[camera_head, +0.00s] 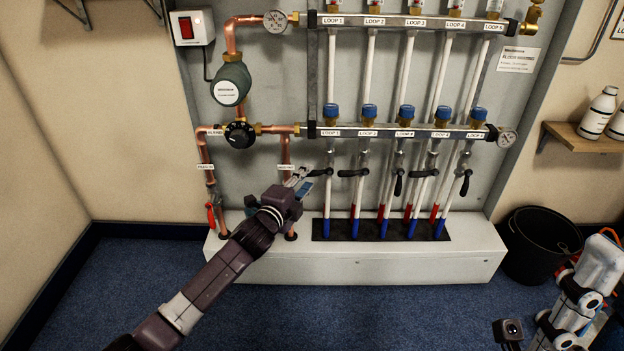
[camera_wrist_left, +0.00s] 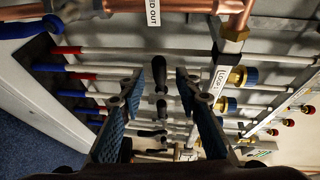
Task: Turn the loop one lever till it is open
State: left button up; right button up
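The loop one lever (camera_head: 322,173) is a small black handle on the leftmost white pipe, below the lower manifold bar. It lies roughly level, across its pipe, with its free end to the left. My left gripper (camera_head: 304,176) is beside that free end. In the left wrist view, my left gripper (camera_wrist_left: 158,86) is open, with its two blue-padded fingers apart. The black lever (camera_wrist_left: 158,72) shows in the gap between the fingertips, with visible space on both sides. I cannot tell whether anything touches it. The gripper of my right arm does not show clearly.
The loop two lever (camera_head: 352,173) and loop four lever (camera_head: 424,174) lie level. The loop three lever (camera_head: 398,186) and loop five lever (camera_head: 466,184) hang down. A copper pipe (camera_head: 285,150) stands just left of loop one. A black bucket (camera_head: 543,262) stands at right.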

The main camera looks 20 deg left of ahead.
aim_at(310, 175)
pick_arm(q)
jog(key=shift+w+d+f+b, duration=0.15)
jog(key=shift+w+b, duration=0.25)
jog(key=shift+w, duration=0.7)
jog(key=shift+w+d+f+b, duration=0.15)
jog(key=shift+w+b, duration=0.2)
jog(key=shift+w, duration=0.7)
grip_shut()
